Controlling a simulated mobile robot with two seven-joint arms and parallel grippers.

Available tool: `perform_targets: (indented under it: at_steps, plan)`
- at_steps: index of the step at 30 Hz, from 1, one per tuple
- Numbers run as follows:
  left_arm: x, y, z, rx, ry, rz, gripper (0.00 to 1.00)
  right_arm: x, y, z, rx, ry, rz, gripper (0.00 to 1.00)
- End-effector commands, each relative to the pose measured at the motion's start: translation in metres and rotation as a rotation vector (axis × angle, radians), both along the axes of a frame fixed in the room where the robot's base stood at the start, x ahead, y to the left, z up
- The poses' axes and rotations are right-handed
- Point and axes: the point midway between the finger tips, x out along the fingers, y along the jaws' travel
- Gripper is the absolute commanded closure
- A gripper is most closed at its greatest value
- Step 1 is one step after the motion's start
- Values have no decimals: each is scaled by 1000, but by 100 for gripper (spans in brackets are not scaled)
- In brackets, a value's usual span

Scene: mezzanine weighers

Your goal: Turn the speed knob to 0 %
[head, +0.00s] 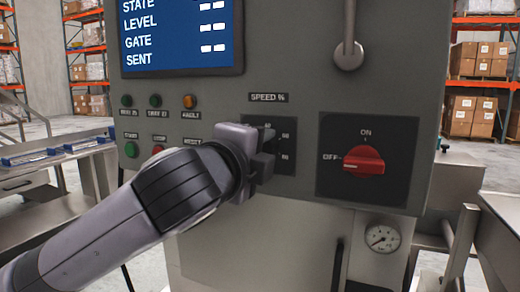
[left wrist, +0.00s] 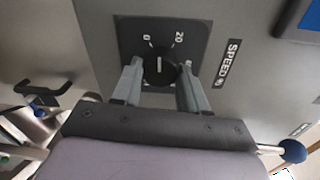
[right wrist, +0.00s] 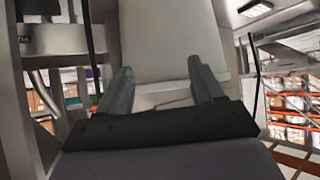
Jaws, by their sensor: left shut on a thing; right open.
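The speed knob (left wrist: 159,68) is black and round with a white pointer line, on a dark scale plate (left wrist: 190,40) beside the SPEED % label (left wrist: 228,64). In the left wrist view the line points between the 0 mark (left wrist: 147,38) and the 20 mark (left wrist: 179,37). My left gripper (left wrist: 158,76) is shut on the knob, one finger on each side. In the head view my left gripper (head: 262,162) covers the knob and part of its scale. My right gripper (right wrist: 156,80) is open and empty in the right wrist view; the head view does not show it.
A red rotary switch (head: 364,161) sits right of the knob, its handle toward OFF. Lamps and push buttons (head: 131,149) are to the left, below a blue screen (head: 180,35). A pressure gauge (head: 383,237) is lower right.

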Motion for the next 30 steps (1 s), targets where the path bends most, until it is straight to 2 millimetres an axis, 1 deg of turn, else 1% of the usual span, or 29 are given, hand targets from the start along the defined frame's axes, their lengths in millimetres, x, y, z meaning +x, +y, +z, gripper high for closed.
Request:
perform_targets:
  at_steps: [6,15,21,30]
  plan:
    - [0,0,-1,-178,79,1,88,0,0,3,0,0,0,33]
    - [0,0,-1,-356,152,2,88,0,0,6,0,0,0,33]
    - [0,1,0,-420,177,2,88,0,0,7,0,0,0,33]
    - [0,1,0,-450,189,1,88,0,0,8,0,0,0,33]
